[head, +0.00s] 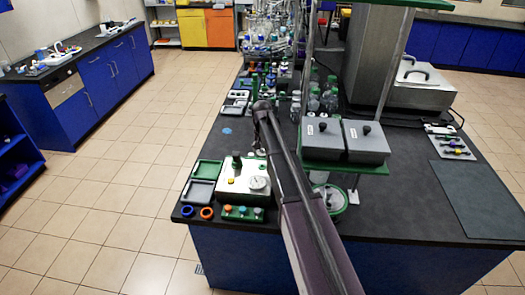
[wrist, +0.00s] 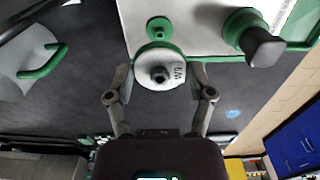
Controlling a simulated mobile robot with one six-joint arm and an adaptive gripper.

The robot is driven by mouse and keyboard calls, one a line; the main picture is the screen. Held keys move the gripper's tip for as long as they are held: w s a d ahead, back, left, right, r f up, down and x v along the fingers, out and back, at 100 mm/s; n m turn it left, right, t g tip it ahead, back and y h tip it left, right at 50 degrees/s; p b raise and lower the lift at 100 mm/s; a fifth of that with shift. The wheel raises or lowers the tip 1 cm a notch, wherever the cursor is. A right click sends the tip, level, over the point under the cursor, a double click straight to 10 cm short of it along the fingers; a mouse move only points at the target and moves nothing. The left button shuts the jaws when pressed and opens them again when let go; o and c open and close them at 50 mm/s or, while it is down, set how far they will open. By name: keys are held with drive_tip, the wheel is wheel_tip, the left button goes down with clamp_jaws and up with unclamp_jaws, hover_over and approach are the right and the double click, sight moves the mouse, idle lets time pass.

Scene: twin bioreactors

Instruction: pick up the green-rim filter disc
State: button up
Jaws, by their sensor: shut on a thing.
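The green-rim filter disc (wrist: 160,72) shows in the wrist view as a white round piece with a dark round centre, some dark lettering and a green edge. My gripper (wrist: 159,76) has one finger on each side of it and is shut on it. The disc is at the edge of a white device with green trim (wrist: 190,20), overlapping it in the picture; I cannot tell whether they touch. In the head view the device (head: 231,184) stands on the bench, and my arm hides most of the gripper and the disc.
A green post with a dark knob (wrist: 255,38) rises from the device close by the disc. Green trays (head: 207,171), blue and orange rings (head: 207,212) and a green rack (head: 242,213) surround the device. Grey boxes (head: 365,138) stand on a green shelf to the right.

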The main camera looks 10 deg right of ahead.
sight(262, 150)
drive_tip(key=shift+r+p, duration=1.25)
drive_tip(key=shift+r, duration=0.4)
drive_tip(key=shift+r, duration=0.15)
drive_tip(key=shift+r+p, duration=1.35)
drive_tip(key=shift+p, duration=0.15)
drive_tip(key=shift+f, duration=0.15)
wheel_tip(262, 150, down, 4)
drive_tip(key=b, duration=0.4)
drive_tip(key=shift+f+b, duration=0.15)
drive_tip(key=shift+b, duration=0.15)
drive_tip(key=shift+s, duration=0.1)
